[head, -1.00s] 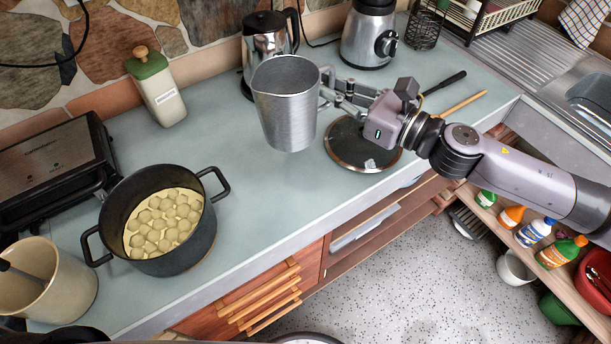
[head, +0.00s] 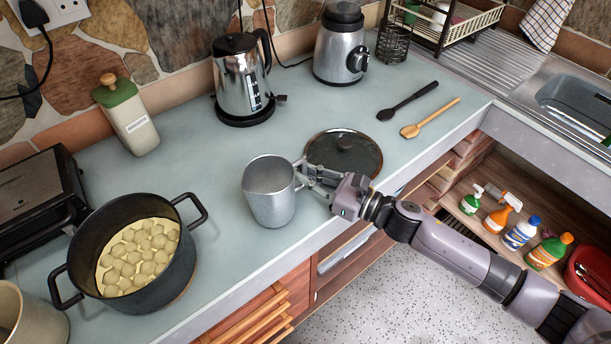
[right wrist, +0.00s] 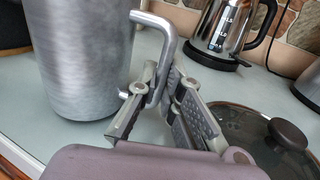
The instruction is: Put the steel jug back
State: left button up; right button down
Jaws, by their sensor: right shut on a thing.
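The steel jug (head: 269,203) is a plain grey metal cup shape, upright, near the front middle of the counter (head: 225,245) in the head view. Its base is at or just above the counter top; I cannot tell if it touches. My right gripper (head: 306,177) comes from the right and is shut on the jug's handle. The right wrist view shows the jug's wall (right wrist: 85,60) at the left and the fingers (right wrist: 160,88) closed around the lower part of the bent handle (right wrist: 166,45). My left gripper is not in view.
A glass lid (head: 343,154) lies just behind the gripper. A black pot (head: 165,275) of dumpling-like food stands to the left. Behind are a kettle (head: 242,82) and blender (head: 340,48); two spoons (head: 430,130) lie right. Counter between pot and jug is clear.

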jog(key=shift+f, duration=0.25)
jog(key=shift+f, duration=0.2)
jog(key=c, duration=1.7)
grip_release()
jog(key=shift+r, duration=0.1)
jog(key=shift+r, duration=0.25)
jog(key=b+v, duration=0.3)
jog(key=v, duration=0.9)
jog(key=shift+f+b, duration=0.2)
jog(key=shift+b, duration=0.2)
